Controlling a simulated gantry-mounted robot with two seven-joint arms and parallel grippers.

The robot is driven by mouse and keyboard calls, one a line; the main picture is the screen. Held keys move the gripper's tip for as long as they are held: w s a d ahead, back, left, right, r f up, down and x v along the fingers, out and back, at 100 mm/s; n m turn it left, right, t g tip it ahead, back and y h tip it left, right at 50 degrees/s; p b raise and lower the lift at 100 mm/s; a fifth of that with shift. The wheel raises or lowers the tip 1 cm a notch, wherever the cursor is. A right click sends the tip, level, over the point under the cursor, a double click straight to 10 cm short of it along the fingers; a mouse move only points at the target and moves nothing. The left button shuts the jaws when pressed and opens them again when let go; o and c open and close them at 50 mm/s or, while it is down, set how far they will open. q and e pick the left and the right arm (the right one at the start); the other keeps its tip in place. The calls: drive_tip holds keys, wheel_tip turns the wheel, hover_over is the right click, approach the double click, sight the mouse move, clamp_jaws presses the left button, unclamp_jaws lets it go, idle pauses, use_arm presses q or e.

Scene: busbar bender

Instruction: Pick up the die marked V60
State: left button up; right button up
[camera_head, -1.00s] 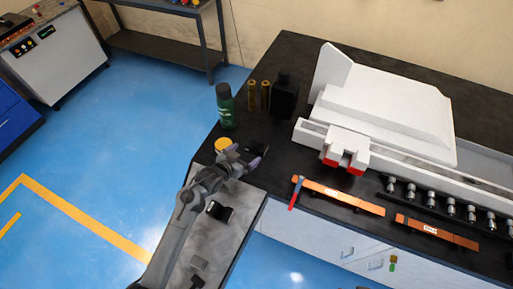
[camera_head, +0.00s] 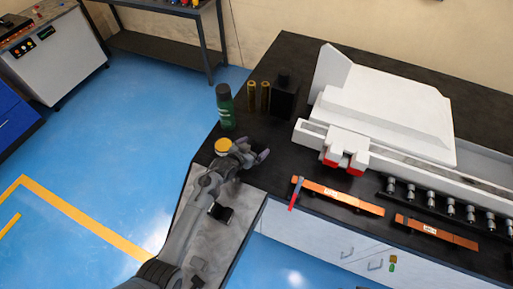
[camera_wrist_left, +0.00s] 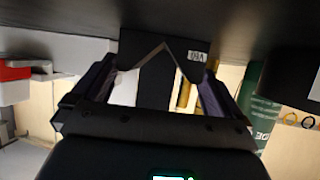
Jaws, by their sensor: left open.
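The die marked V60 (camera_wrist_left: 135,52) is a black block with a V-shaped notch and a small white label, which appears upside down in the left wrist view. It stands on the dark bench top, between and just beyond the spread fingers. My left gripper (camera_wrist_left: 155,88) is open, with no clear contact on the die. In the head view my left gripper (camera_head: 250,152) is low over the bench's near left corner. There the die is hard to tell from the dark bench and the fingers. My right gripper is not in view.
A yellow-topped round item (camera_head: 223,146) sits beside my left gripper. A green bottle (camera_head: 225,108), two brass cylinders (camera_head: 258,97) and a black block (camera_head: 284,97) stand behind. The white bending machine (camera_head: 385,110) and orange bars (camera_head: 337,194) are to the right.

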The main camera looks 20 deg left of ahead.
use_arm(q)
drive_tip(key=shift+c, duration=0.2)
drive_tip(key=c, duration=1.4)
drive_tip(key=shift+r, duration=0.15)
drive_tip(key=shift+c, duration=0.3)
drive_tip(key=shift+r, duration=0.2)
